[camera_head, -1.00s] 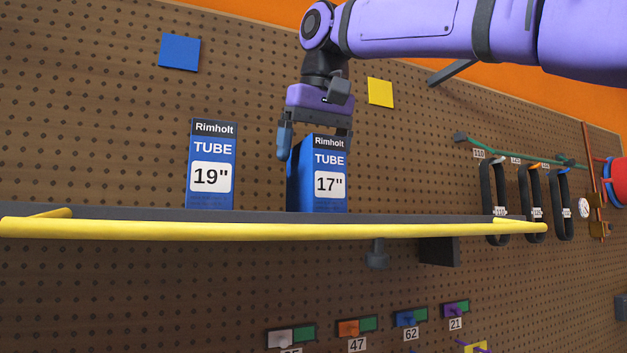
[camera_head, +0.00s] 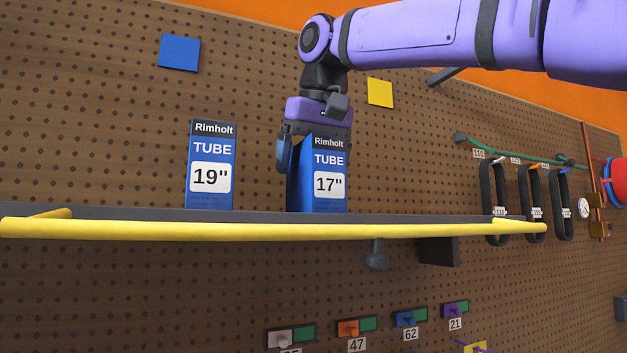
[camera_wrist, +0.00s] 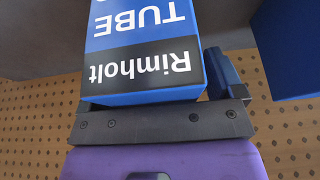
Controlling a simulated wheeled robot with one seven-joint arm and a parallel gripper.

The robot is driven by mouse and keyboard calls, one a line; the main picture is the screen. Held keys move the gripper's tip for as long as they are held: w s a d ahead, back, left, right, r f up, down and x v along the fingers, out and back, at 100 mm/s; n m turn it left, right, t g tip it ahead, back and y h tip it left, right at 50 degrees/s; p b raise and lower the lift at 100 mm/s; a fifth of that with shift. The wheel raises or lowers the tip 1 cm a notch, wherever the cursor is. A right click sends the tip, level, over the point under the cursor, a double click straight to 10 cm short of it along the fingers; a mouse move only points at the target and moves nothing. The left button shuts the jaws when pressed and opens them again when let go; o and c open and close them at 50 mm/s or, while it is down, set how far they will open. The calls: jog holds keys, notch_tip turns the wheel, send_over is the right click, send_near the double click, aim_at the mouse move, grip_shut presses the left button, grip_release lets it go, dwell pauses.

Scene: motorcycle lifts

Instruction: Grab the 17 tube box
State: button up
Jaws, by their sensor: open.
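The 17 tube box (camera_head: 329,182) is blue with a black "Rimholt" band and a white "17"" label. It stands upright on the shelf, right of the 19" box. My gripper (camera_head: 313,158) is over its top from above, with one finger visible along the left side of the box; the other finger is mostly hidden behind it. The jaws are open around the box. In the wrist view the same box (camera_wrist: 143,68) appears upside down, its top close to the gripper's dark palm bar. One blue finger (camera_wrist: 222,75) shows beside it; contact cannot be told.
The 19" tube box (camera_head: 211,165) stands left on the same shelf, whose yellow front rail (camera_head: 270,231) runs below the boxes. A pegboard is behind. Black loop belts (camera_head: 494,203) hang at right. The shelf is clear between the 17" box and the belts.

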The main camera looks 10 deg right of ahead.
jog(key=c, duration=1.2)
jog(key=shift+r, duration=0.2)
